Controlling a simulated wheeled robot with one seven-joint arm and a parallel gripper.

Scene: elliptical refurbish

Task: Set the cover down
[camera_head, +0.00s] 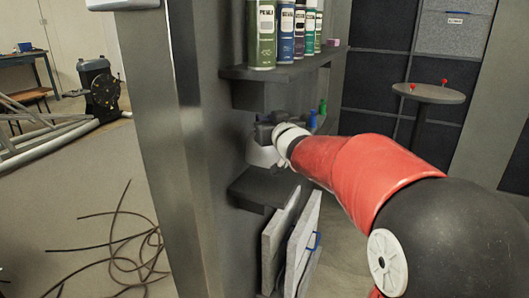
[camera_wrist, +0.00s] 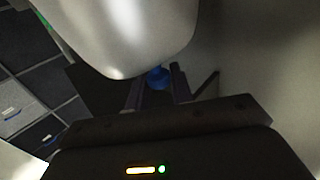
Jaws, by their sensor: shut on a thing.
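A smooth pale rounded piece, which looks like the cover (camera_wrist: 120,30), fills the top of the wrist view. A pale piece (camera_head: 262,156) also shows just below my gripper (camera_head: 268,132) in the head view, partly hidden. In the wrist view my gripper (camera_wrist: 158,88) has its two fingers close together, with a small blue knob-like part (camera_wrist: 158,77) between the tips. I cannot tell whether the blue part belongs to the cover. My gripper is shut on the cover, in the gap between the upper shelf and the lower shelf.
The upper shelf (camera_head: 285,71) carries several spray cans (camera_head: 262,35). The small lower shelf (camera_head: 262,186) looks bare. Grey panels (camera_head: 303,240) stand below it. A wide metal post (camera_head: 190,150) is close at left. A round table (camera_head: 428,93) stands behind; cables (camera_head: 125,240) lie on the floor.

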